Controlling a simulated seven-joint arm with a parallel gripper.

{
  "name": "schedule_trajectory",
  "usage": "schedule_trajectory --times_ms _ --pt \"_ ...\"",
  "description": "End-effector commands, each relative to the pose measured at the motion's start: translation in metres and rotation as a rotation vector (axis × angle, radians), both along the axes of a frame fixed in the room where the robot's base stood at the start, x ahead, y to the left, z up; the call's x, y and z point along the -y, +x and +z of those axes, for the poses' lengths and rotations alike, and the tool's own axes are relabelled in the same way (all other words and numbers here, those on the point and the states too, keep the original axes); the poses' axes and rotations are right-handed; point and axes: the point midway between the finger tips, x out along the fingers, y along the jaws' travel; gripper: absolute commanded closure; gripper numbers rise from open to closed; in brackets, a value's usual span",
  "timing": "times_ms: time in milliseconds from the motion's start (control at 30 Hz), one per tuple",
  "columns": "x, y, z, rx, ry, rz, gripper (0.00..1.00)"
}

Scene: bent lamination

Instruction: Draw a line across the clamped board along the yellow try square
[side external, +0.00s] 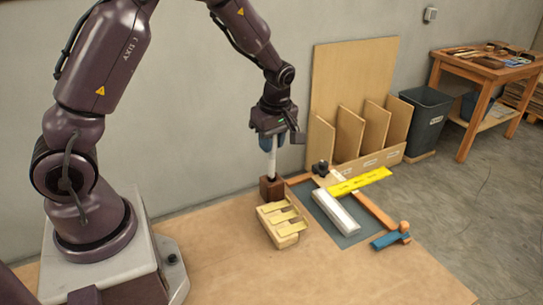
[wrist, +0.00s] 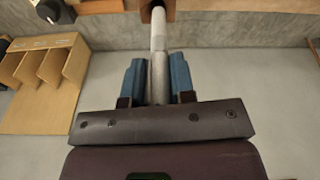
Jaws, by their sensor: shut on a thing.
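My gripper (side external: 271,140) is shut on a pale grey, pen-like marker (side external: 272,165), held upright between blue finger pads. In the wrist view the marker (wrist: 158,45) runs from the fingers to a brown block. Its lower end meets the dark brown block (side external: 271,189) in the side view; whether it sits inside is hidden. The yellow try square (side external: 360,181) lies right of my gripper, across a narrow brown wooden board (side external: 374,210). A dark clamp knob (side external: 320,168) stands at the square's left. The marker is apart from the board and square.
A white bar (side external: 335,209) lies on a dark mat (side external: 350,238). A wooden rack with yellow slats (side external: 283,221) stands in front of the block. A blue and wooden tool (side external: 391,237) lies at right. An upright divider rack (side external: 350,125) stands behind. The front table is clear.

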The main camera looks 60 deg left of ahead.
Motion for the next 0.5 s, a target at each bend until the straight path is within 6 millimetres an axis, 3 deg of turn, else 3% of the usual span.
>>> schedule_trajectory --times_ms 100,200,367,500 --pt "0.001 0.001 0.024 0.005 0.001 -0.003 0.94" --pt "0.000 0.000 0.036 -0.001 0.001 0.000 0.94" --pt "0.001 0.007 0.028 -0.035 0.001 -0.011 0.94" --pt "0.006 0.045 0.011 -0.037 0.004 -0.090 0.94"
